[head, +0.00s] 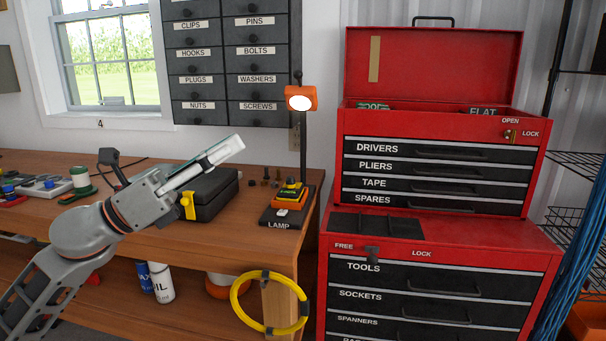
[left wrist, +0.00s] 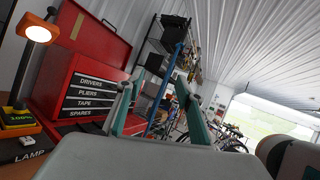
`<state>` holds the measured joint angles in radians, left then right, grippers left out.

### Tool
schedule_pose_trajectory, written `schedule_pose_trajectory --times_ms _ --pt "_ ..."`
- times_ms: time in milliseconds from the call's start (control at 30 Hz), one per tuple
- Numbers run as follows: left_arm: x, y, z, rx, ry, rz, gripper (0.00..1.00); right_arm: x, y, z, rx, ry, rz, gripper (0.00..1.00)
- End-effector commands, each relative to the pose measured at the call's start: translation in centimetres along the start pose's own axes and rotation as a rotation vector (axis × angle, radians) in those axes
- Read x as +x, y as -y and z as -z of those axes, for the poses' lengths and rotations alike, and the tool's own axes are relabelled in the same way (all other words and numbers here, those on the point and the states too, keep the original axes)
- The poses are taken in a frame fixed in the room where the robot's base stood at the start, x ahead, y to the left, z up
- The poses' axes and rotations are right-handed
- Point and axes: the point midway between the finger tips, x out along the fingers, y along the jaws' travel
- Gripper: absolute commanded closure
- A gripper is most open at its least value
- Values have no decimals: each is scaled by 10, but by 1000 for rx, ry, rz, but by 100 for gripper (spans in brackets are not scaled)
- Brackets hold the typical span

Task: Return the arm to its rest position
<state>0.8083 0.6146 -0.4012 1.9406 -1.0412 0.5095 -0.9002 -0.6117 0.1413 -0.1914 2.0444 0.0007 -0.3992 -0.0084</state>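My left arm (head: 85,235) reaches up from the lower left in the head view. Its gripper (head: 234,144) is raised above the workbench, in front of the black case and left of the lamp, pointing up and to the right. In the left wrist view the two teal fingers of the gripper (left wrist: 160,86) stand apart with nothing between them. Shelving and blue cables show through the gap. My right gripper is in neither view.
The wooden workbench (head: 225,238) holds a black case (head: 213,194), a lit lamp (head: 301,99) and small parts. A red tool chest (head: 440,230) with its lid raised stands at right. A yellow hose ring (head: 236,303) hangs at the bench's front. Wire shelving (head: 578,160) is far right.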

Motion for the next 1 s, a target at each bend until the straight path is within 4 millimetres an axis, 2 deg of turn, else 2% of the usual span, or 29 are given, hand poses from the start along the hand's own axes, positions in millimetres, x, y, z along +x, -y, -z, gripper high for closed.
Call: schedule_pose_trajectory --times_ms 167,267,467,600,767,867,1000 --pt "-28 -27 44 -369 117 -107 63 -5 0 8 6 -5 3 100" --pt "-52 -44 76 -598 197 -186 63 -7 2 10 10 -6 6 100" --pt "-114 -71 155 -1039 376 -374 63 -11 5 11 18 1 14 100" --pt "-168 -77 220 -1332 521 -528 63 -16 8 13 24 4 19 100" --pt "-238 -64 302 -1643 711 -722 63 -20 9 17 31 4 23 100" --pt "-285 -41 355 -1823 848 -855 63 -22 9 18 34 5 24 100" --pt "-348 7 423 -2035 1052 -1044 63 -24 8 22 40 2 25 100"
